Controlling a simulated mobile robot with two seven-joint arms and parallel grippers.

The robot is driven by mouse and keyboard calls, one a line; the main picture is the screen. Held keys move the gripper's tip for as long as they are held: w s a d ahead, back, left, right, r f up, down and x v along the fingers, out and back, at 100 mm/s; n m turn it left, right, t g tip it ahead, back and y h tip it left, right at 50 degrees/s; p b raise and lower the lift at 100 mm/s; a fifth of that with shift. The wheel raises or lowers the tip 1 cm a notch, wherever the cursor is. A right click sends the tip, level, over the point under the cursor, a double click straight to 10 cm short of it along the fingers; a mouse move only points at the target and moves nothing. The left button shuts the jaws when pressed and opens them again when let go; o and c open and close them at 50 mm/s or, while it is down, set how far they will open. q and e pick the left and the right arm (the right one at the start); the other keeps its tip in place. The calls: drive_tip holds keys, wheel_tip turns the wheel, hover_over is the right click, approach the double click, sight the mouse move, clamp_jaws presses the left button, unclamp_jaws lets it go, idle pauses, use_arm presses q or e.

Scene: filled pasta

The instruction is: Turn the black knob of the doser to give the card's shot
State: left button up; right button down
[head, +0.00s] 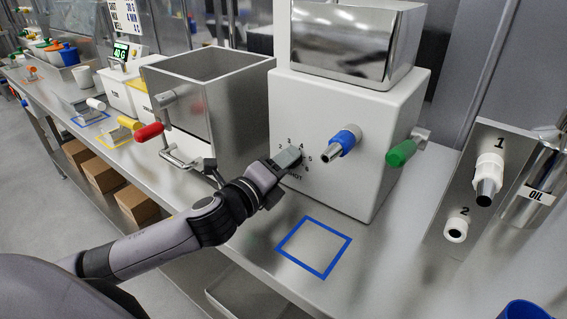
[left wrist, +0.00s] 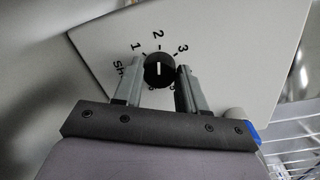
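The doser (head: 335,120) is a white box with a polished hopper on top and a blue-ringed nozzle (head: 343,140) on its front. Its black knob (left wrist: 159,69) shows in the left wrist view, with the white pointer line towards 2. Numbers ring the knob; the lower ones are partly hidden. My left gripper (head: 290,157) is at the doser's front face, hiding the knob in the head view. My right gripper is not in view.
A blue square outline (head: 281,247) marks bare counter below the nozzle. A green-handled part (head: 401,153) sticks out at the doser's right. A steel bin (head: 215,110) with a red handle stands left. An oil unit (head: 487,180) stands right. A distant sign (head: 124,16) is only partly legible.

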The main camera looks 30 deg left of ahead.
use_arm(q)
drive_tip(key=shift+o, duration=1.4)
drive_tip(key=shift+s, duration=0.1)
drive_tip(key=s, duration=0.3)
drive_tip(key=s+b, duration=0.1)
drive_tip(key=s, duration=0.1)
drive_tip(key=shift+a, duration=0.25)
drive_tip(key=shift+s+a+r, duration=0.15)
drive_tip(key=shift+s, duration=0.8)
